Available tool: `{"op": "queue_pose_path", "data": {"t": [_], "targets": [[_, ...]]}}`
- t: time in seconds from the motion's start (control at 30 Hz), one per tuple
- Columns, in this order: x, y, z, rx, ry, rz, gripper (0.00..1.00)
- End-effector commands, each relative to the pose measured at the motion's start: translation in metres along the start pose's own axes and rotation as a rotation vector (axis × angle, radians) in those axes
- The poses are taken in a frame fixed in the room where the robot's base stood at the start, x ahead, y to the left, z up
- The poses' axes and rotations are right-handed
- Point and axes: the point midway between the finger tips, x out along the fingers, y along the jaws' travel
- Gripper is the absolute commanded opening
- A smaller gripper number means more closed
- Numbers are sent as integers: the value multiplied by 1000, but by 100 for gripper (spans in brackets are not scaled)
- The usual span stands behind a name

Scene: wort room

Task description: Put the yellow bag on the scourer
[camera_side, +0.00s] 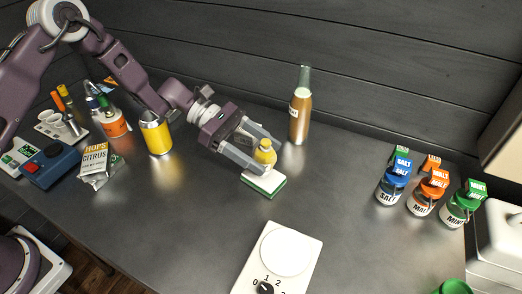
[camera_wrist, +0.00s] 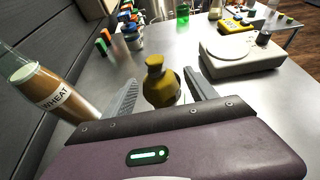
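The yellow bag (camera_side: 265,152) is a small upright sack with a tied neck. In the side view it stands at the far part of the scourer (camera_side: 264,183), a white pad with a green underside, and appears to rest on it. My gripper (camera_side: 263,155) is low over the scourer with one finger on each side of the bag. In the wrist view the bag (camera_wrist: 160,85) sits between the two spread fingers (camera_wrist: 161,88), with a small gap visible at each side. The scourer is hidden there behind the bag and gripper.
A brown wheat bottle (camera_side: 300,115) stands close behind my gripper. A white scale with a dial (camera_side: 291,250) is in front. Salt, malt and mint jars (camera_side: 428,192) are at right. A yellow canister (camera_side: 156,135) and a hops packet (camera_side: 95,163) are at left.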

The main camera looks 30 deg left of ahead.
Motion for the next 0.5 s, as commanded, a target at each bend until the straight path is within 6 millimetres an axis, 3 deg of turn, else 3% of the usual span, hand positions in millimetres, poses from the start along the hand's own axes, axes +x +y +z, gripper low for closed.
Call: {"op": "queue_pose_path", "data": {"t": [0.17, 0.5], "targets": [[-4, 0, 4, 2, 0, 2, 66], [-89, 1, 3, 1, 1, 5, 66]]}}
